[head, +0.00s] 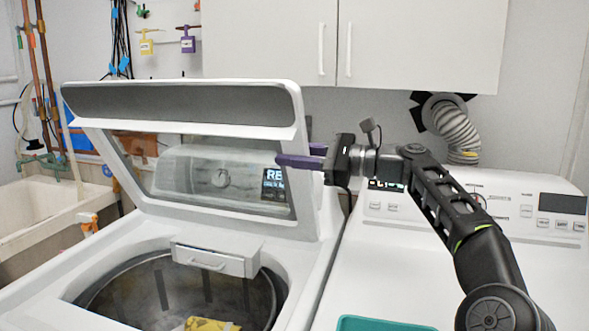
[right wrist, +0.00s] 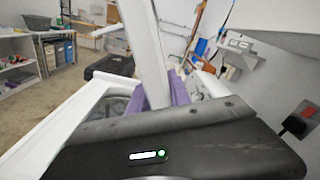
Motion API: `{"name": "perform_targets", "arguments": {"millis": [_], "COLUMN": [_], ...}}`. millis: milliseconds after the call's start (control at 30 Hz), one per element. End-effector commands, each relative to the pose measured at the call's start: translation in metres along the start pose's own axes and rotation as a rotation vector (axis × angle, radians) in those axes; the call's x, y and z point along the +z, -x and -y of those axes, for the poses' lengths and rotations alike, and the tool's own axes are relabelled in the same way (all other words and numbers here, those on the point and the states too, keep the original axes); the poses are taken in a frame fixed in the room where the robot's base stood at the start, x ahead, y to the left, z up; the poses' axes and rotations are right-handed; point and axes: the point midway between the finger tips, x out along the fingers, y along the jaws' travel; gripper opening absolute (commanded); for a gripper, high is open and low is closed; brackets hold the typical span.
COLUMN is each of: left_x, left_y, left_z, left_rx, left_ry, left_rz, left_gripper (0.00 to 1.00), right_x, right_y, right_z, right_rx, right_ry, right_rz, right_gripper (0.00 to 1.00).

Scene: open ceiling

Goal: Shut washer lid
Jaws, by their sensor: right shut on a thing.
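The washer lid (head: 288,120) stands raised and tilted back over the washer (head: 322,255) at the left in the head view. It is a white frame with a see-through window. My right gripper (head: 300,156) is at the lid's right edge, with one purple finger in front of the frame and the other behind it. In the right wrist view, the white lid edge (right wrist: 146,50) passes between the purple fingers of my right gripper (right wrist: 157,95), which is shut on it. The drum opening below is uncovered. My left gripper is not in view.
Yellow cloth (head: 212,325) lies in the drum. A white machine with a control panel (head: 530,210) stands to the right, with a teal container (head: 385,324) on top. White cabinets (head: 420,40) hang above. A sink (head: 40,215) is at the left.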

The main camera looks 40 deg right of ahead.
Motion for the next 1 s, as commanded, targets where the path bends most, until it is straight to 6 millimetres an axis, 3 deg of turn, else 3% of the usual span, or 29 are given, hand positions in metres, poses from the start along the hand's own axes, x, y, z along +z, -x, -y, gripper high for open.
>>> {"name": "perform_targets", "arguments": {"millis": [333, 367, 600, 1000], "left_x": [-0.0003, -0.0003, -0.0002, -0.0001], "left_y": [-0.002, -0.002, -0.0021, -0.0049], "left_z": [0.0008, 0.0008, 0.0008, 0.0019], "left_rx": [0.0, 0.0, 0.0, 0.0], "left_ry": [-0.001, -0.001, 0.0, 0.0], "left_rz": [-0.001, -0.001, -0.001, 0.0], "left_gripper": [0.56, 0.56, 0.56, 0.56], "right_x": [0.001, 0.0009, 0.0003, -0.0014], "right_y": [0.0003, 0.0003, -0.0001, 0.0089], "right_z": [-0.0007, -0.0007, -0.0013, -0.0013], "right_rx": [-0.002, -0.002, 0.0, -0.002], "right_ry": [0.006, 0.006, 0.004, 0.004], "right_rz": [0.0, 0.0, -0.001, -0.002], "right_gripper": [0.0, 0.26, 0.45, 0.45]}}
